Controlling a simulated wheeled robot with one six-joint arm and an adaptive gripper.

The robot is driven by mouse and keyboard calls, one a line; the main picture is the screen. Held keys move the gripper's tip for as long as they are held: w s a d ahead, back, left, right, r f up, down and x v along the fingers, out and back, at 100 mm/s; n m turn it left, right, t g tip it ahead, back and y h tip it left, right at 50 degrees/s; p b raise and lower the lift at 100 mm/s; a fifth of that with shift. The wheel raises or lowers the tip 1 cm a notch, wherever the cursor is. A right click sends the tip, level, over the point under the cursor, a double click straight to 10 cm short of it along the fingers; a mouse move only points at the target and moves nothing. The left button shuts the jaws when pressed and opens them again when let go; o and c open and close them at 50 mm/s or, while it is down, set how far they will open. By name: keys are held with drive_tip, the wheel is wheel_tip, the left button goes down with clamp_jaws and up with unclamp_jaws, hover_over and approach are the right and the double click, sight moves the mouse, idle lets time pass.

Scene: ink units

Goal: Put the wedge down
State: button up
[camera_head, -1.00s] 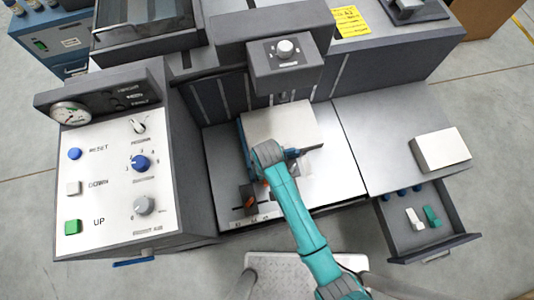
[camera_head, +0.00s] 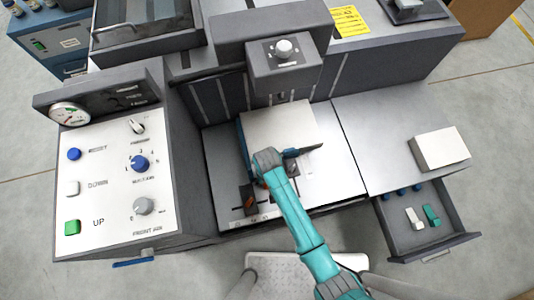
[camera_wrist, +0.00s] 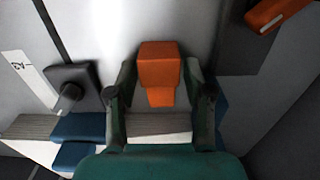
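An orange block, which looks like the wedge (camera_wrist: 158,62), sits between the two fingers of my gripper (camera_wrist: 160,88) in the wrist view. The fingertips flank it closely on both sides, and my gripper looks shut on it. In the head view my gripper (camera_head: 263,180) is mostly hidden under my teal wrist, with a small orange bit showing below it. It is over the left part of the grey plate (camera_head: 345,180), by the front left corner of a white block or stack (camera_head: 280,125). Whether the wedge touches the surface below cannot be told.
A dark part with an orange piece (camera_wrist: 272,14) lies close by in the wrist view. A control panel (camera_head: 115,180) stands left. An overhanging unit with a knob (camera_head: 285,70) is behind. An open drawer (camera_head: 460,225) with small blocks and a white box (camera_head: 440,150) are right.

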idle(0.3)
wheel_tip(320, 180, up, 12)
drive_tip(key=shift+r, duration=0.15)
idle(0.4)
drive_tip(key=shift+d, duration=0.1)
drive_tip(key=s+d+f+m+t+y, duration=0.2)
drive_tip(key=s+d+t, duration=0.5)
drive_tip(key=s+d, duration=0.55)
drive_tip(key=s+d+r+t, duration=0.2)
drive_tip(key=s+r, duration=0.2)
drive_tip(key=r, duration=0.4)
drive_tip(key=s+d+r+t+h, duration=0.1)
drive_tip(key=s+d+r+t, duration=0.1)
drive_tip(key=r, duration=0.6)
drive_tip(key=s+d+r+m+t+h, duration=0.1)
drive_tip(key=s+d+r+t, duration=0.1)
drive_tip(key=s+r+t, duration=0.2)
wheel_tip(320, 180, up, 5)
drive_tip(key=shift+s+d+f, duration=0.1)
drive_tip(key=shift+s+d, duration=0.25)
drive_tip(key=shift+s, duration=0.8)
